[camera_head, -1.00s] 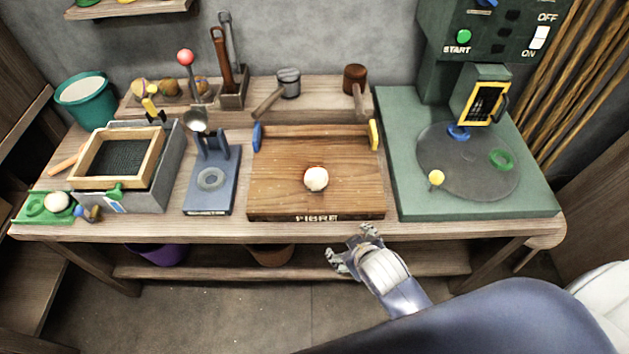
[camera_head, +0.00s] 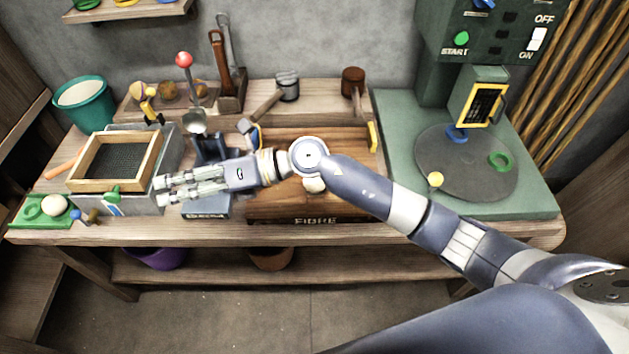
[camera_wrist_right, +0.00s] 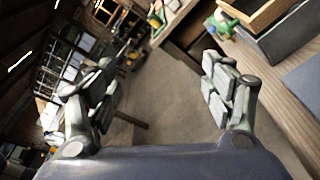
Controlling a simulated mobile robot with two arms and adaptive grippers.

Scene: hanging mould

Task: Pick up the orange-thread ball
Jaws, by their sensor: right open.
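A white ball (camera_head: 314,185) sits on the wooden board marked FIBRE, mostly hidden behind my right arm. A second pale ball (camera_head: 54,205) sits on the green tray (camera_head: 30,222) at the far left. I cannot make out orange thread on either one. My right gripper (camera_head: 160,191) is open and empty, pointing left above the work table near the framed screen box, well left of the board. In the right wrist view its fingers (camera_wrist_right: 158,85) stand wide apart with only floor between them. My left gripper is not in view.
A wooden-framed screen box (camera_head: 115,160) stands at the left, a blue stand (camera_head: 207,208) beside it. Several roundish brown and yellow things (camera_head: 168,90) lie on the back ledge. A green machine with a dark turntable (camera_head: 470,165) stands at the right.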

